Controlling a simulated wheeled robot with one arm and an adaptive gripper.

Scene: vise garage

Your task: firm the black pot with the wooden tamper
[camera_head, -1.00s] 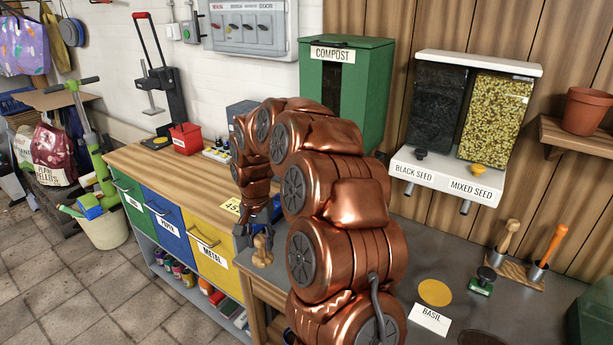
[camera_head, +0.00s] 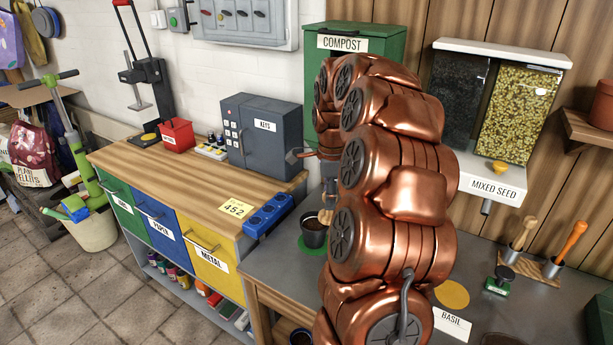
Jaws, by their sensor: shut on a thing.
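The black pot (camera_head: 313,236) stands upright on a green saucer (camera_head: 304,248) at the left part of the grey bench. The wooden tamper (camera_head: 325,216) shows as a small pale wooden piece at the pot's rim, beside or over its right side; I cannot tell whether it touches the soil. My gripper (camera_head: 328,192) is above it, shut on the tamper, and is largely hidden behind my copper arm. The pot's right side and most of the tamper are also hidden or too small to make out.
A blue holder (camera_head: 268,215) lies left of the pot, near the 452 card (camera_head: 236,208). The green compost bin (camera_head: 350,42) and seed dispenser (camera_head: 490,175) stand behind. A wooden rack (camera_head: 540,271) with two handled tools and a green stamp (camera_head: 499,282) are at the right.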

